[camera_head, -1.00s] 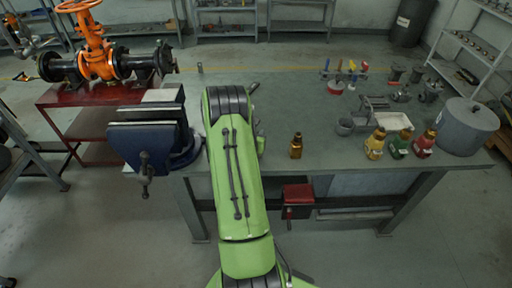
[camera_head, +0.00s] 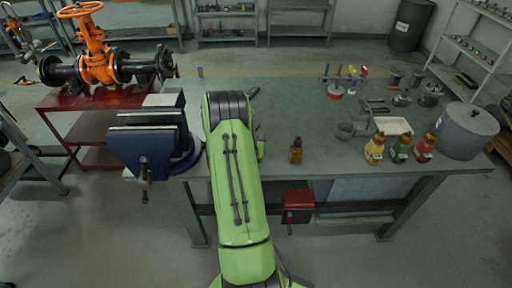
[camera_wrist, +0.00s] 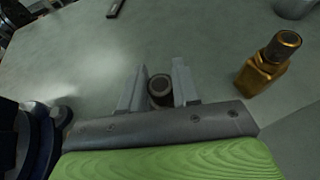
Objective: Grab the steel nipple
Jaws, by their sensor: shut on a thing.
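In the wrist view my gripper (camera_wrist: 158,88) points down over the grey-green bench top. Its two grey fingers are shut on the steel nipple (camera_wrist: 159,86), a short dark grey tube with a round open end facing the camera. The nipple sits between the fingers; whether it touches the bench I cannot tell. In the head view my green arm hides the gripper and the nipple.
A blue vise (camera_head: 152,138) is close on the left. Yellow, green and red bottles (camera_head: 399,149) and a grey pot (camera_head: 466,130) stand at the right.

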